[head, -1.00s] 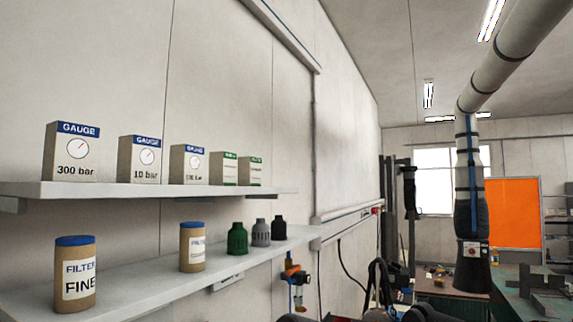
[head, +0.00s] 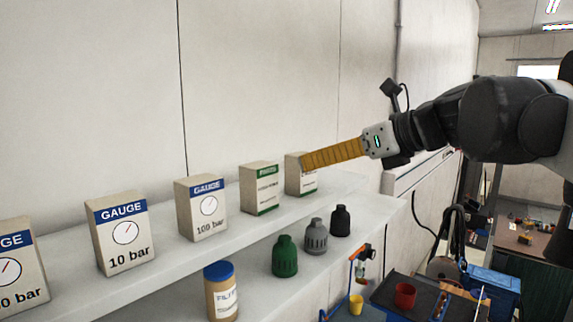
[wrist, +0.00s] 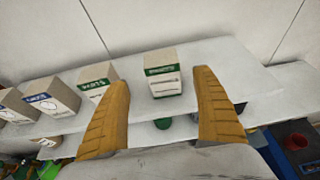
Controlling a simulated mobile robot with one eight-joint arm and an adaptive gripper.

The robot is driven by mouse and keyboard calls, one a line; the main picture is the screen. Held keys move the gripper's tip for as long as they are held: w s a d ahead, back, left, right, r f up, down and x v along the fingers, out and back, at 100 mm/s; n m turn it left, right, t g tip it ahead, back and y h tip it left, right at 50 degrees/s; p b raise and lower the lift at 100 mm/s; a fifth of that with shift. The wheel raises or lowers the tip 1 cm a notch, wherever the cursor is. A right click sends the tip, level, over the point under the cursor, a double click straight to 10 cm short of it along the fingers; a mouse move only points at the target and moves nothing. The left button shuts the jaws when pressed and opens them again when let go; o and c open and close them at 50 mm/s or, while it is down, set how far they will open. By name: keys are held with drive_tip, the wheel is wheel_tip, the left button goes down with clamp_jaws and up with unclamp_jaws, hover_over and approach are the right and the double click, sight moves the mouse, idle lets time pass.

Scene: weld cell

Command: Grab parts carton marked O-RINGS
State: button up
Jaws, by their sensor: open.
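Two cartons with green labels stand at the right end of the upper shelf; their lettering is too small to read, so I cannot tell which says O-RINGS. The left green-label carton (head: 260,189) is fully visible. The right green-label carton (head: 301,181) is partly hidden behind my gripper (head: 304,162). In the wrist view, the right green-label carton (wrist: 163,76) shows between the spread, empty fingers of my gripper (wrist: 161,85), a little beyond them. The left green-label carton (wrist: 97,82) is just outside the left finger.
Several GAUGE cartons (head: 122,234) stand left along the upper shelf (head: 170,262). The upper shelf is bare right of the last carton.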

sight(301, 170)
drive_tip(key=shift+x, duration=0.8)
drive_tip(key=shift+w+a+f+p, duration=0.3)
drive_tip(key=shift+w, duration=0.3)
drive_tip(key=x, duration=0.2)
drive_tip(key=p+x, duration=0.1)
drive_tip(key=x, duration=0.1)
drive_tip(key=shift+w+a+f, duration=0.1)
drive_tip(key=shift+w+f, duration=0.1)
drive_tip(key=shift+f, duration=0.3)
drive_tip(key=shift+s, duration=0.15)
drive_tip(key=c, duration=1.3)
